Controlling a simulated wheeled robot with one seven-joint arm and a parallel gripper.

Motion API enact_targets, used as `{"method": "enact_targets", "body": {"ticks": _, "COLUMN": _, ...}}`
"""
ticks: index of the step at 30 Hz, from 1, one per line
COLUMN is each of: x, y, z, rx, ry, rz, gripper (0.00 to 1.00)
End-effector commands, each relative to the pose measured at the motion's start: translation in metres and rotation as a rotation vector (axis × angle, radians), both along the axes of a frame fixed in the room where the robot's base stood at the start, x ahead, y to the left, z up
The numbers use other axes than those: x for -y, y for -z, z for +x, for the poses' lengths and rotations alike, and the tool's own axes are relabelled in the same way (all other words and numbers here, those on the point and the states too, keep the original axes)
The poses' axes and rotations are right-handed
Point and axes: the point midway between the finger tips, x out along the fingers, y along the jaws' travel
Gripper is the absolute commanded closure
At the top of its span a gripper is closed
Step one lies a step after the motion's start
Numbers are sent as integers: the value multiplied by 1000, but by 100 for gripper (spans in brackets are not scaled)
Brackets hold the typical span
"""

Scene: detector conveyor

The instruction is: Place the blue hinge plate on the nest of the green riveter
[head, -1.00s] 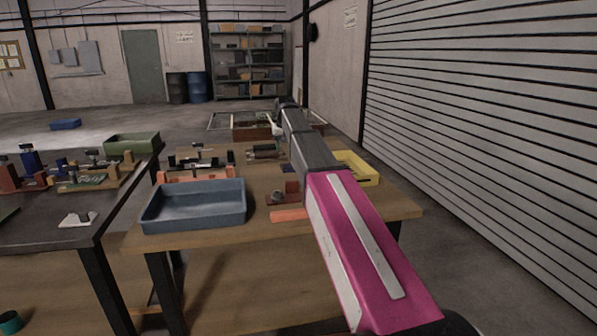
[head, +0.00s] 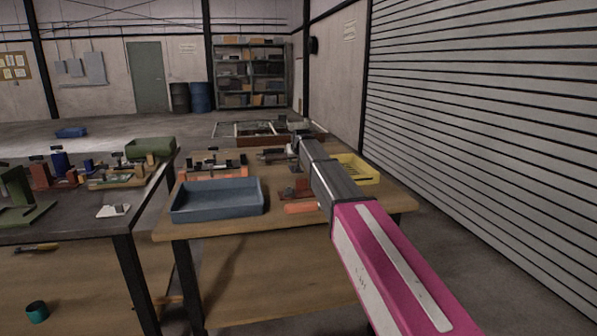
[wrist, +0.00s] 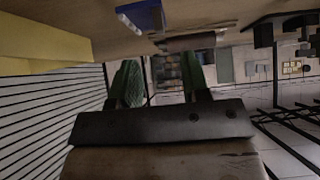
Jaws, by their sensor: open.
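A blue piece with a white rod-like part (wrist: 148,16) lies on the wooden table in the wrist view, which looks upside down. It may be the blue hinge plate; in the head view my arm hides that spot. My gripper (wrist: 162,85) is open in the wrist view, with two green-padded fingers and nothing between them. It is apart from the blue piece. A green upright fixture on a flat base (head: 18,195), likely the green riveter, stands on the dark table at the far left of the head view. Its nest cannot be made out.
A blue-grey tray (head: 217,213) stands at the front of the wooden table (head: 215,233), with a yellow bin (head: 357,168) at its right. The dark table (head: 75,230) holds red and blue fixtures, a green bin (head: 150,149) and a white part (head: 113,211). A floor gap separates the tables.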

Motion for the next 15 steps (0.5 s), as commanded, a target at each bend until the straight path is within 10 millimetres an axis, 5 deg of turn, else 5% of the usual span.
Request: {"method": "enact_targets", "body": {"ticks": 15, "x": -10, "y": 37, "z": 40, "rx": -2, "ry": 1, "rz": 0, "gripper": 57}}
